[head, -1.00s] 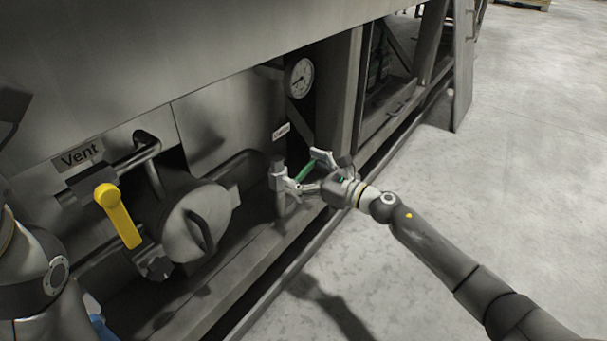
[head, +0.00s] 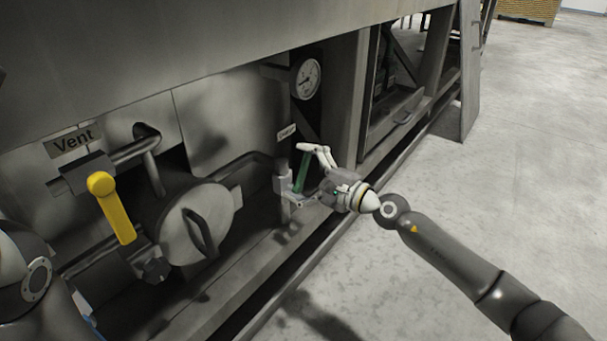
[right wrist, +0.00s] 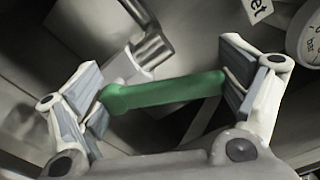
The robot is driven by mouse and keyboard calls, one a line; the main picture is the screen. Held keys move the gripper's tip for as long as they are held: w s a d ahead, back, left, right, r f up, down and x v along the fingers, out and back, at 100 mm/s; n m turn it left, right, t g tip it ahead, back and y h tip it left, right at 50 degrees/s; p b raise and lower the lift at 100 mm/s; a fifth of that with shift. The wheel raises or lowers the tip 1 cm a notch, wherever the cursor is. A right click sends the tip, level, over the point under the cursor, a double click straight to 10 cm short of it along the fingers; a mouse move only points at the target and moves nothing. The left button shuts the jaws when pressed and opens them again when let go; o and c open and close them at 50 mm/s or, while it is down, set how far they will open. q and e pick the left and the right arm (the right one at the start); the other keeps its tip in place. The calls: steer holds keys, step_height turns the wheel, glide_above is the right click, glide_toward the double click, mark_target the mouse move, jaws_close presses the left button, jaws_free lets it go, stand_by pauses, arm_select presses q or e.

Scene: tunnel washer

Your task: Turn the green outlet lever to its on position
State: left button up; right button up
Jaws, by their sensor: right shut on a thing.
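The green outlet lever (head: 303,173) is on a pipe valve low on the machine, below the gauge; it stands nearly upright in the head view. My right gripper (head: 299,171) is at the lever, with one finger at its upper end and the other near its pivot end. In the right wrist view the green lever (right wrist: 165,92) spans between the two fingers (right wrist: 163,95), its ends at the pads, so the gripper is shut on it. My left gripper is out of view; only part of the left arm shows at the left edge.
A yellow vent lever (head: 111,208) and a round hatch (head: 196,220) lie left of the green lever. A pressure gauge (head: 306,78) and a small label (head: 287,132) are above it. A frame post (head: 345,110) stands to the right. The floor (head: 500,210) at right is clear.

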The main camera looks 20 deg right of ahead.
steer(key=n, duration=0.2)
steer(key=shift+s+a+n, duration=0.3)
steer(key=shift+s+a, duration=0.05)
steer(key=shift+a, duration=0.05)
steer(key=shift+s+a+n, duration=0.15)
steer(key=shift+a+n, duration=0.05)
steer(key=shift+n, duration=0.5)
steer(key=shift+s+a+n, duration=0.15)
steer(key=shift+a+n, duration=0.05)
steer(key=shift+n, duration=0.5)
steer(key=o, duration=1.2)
steer(key=shift+c, duration=0.2)
steer(key=v, duration=1.2)
